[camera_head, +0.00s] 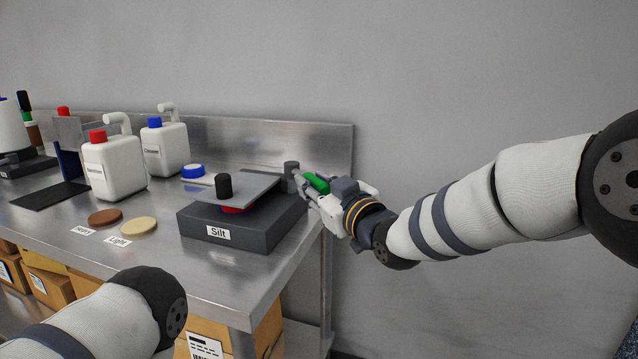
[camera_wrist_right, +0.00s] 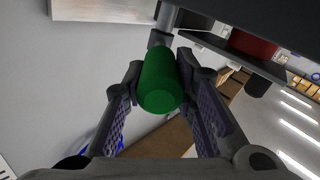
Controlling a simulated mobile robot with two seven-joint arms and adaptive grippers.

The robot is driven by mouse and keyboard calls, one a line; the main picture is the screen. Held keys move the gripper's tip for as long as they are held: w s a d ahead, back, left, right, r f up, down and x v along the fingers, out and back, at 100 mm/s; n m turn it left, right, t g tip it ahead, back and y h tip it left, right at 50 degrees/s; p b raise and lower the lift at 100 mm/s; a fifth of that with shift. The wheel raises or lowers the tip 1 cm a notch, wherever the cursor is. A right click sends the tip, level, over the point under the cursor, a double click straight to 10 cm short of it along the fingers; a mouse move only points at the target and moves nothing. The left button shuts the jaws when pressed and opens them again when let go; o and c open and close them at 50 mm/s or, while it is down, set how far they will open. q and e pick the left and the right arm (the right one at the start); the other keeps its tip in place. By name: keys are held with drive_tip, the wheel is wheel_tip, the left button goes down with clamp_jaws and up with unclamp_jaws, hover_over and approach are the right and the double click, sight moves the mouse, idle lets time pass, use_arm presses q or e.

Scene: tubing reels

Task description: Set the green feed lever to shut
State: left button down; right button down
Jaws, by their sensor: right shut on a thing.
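The green feed lever (camera_head: 316,183) sticks out from the right rear of a dark grey box labelled Silt (camera_head: 242,231). A grey post (camera_head: 291,169) stands where the lever meets the box. My right gripper (camera_head: 312,190) is at the lever from the right. In the right wrist view the green handle (camera_wrist_right: 160,82) lies between the two fingers of the gripper (camera_wrist_right: 157,92), which is shut on it. The lever's grey rod (camera_wrist_right: 165,20) runs on toward the dark box. My left gripper is out of view; only part of my left arm shows at lower left.
The box carries a grey plate (camera_head: 240,184) with a black knob (camera_head: 224,186) and something red under it. White jugs (camera_head: 118,170) (camera_head: 166,148), a blue-capped item (camera_head: 193,171) and brown and cream discs (camera_head: 139,226) stand on the steel bench (camera_head: 190,270). Cardboard boxes (camera_head: 48,287) are below. A wall is behind.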

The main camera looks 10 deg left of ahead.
drive_tip(key=shift+f, duration=0.15)
idle(0.3)
drive_tip(key=c, duration=1.3)
unclamp_jaws()
drive_tip(key=shift+s, duration=0.1)
drive_tip(key=v, duration=1.2)
